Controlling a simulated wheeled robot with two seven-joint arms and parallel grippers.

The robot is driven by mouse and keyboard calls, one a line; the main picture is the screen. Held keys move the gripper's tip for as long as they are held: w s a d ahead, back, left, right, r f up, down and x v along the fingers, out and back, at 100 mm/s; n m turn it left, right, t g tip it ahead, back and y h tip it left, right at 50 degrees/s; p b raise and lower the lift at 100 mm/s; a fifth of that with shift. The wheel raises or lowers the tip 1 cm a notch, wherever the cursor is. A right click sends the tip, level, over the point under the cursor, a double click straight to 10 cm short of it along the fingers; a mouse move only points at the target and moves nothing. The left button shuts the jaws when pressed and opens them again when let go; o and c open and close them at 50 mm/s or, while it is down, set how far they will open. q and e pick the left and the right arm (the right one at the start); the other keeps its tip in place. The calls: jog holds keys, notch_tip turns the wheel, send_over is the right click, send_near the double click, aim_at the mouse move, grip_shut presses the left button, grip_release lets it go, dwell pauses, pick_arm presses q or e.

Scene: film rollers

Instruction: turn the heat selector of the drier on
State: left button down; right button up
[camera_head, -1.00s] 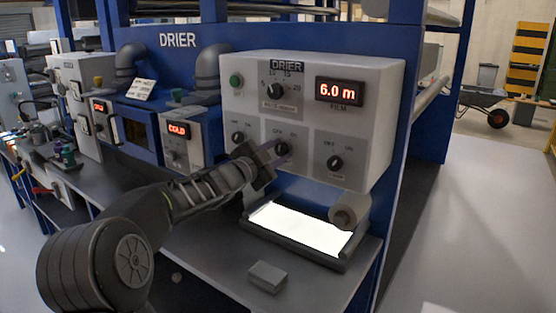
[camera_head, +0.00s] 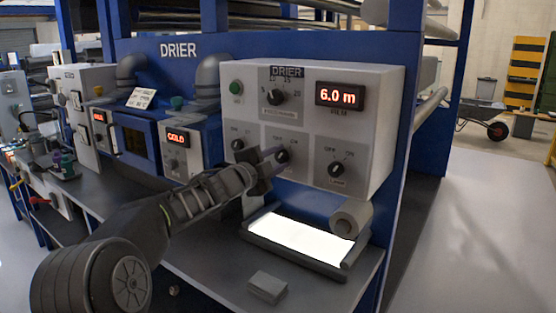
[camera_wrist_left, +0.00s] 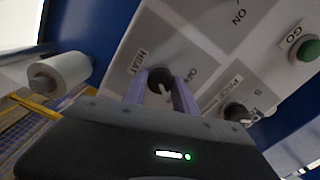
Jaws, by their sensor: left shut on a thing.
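The drier's control box (camera_head: 330,140) is light grey with a red "6.0 m" display. Its heat selector (camera_head: 283,156) is the middle of the lower three dark knobs. In the left wrist view the heat selector (camera_wrist_left: 160,78) sits beside the "HEAT" label, with "OFF" and "ON" marks on the panel. My left gripper (camera_head: 275,156) is shut on this knob, its purple fingers (camera_wrist_left: 158,92) on either side of it. A pale line on the knob points to the lower right in the wrist view. The fingers partly hide the knob. My right gripper is not in view.
Other knobs flank the selector: one left (camera_head: 238,144), one right (camera_head: 336,169). A lit tray (camera_head: 300,236), a roll (camera_head: 350,217) and a grey block (camera_head: 268,286) are below.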

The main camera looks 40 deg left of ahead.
pick_arm(q)
jog(key=c, duration=1)
grip_release()
jog(key=s, duration=0.7)
jog(key=shift+s+b, duration=0.4)
jog(key=shift+b, duration=0.05)
jog(key=shift+d+r, duration=0.1)
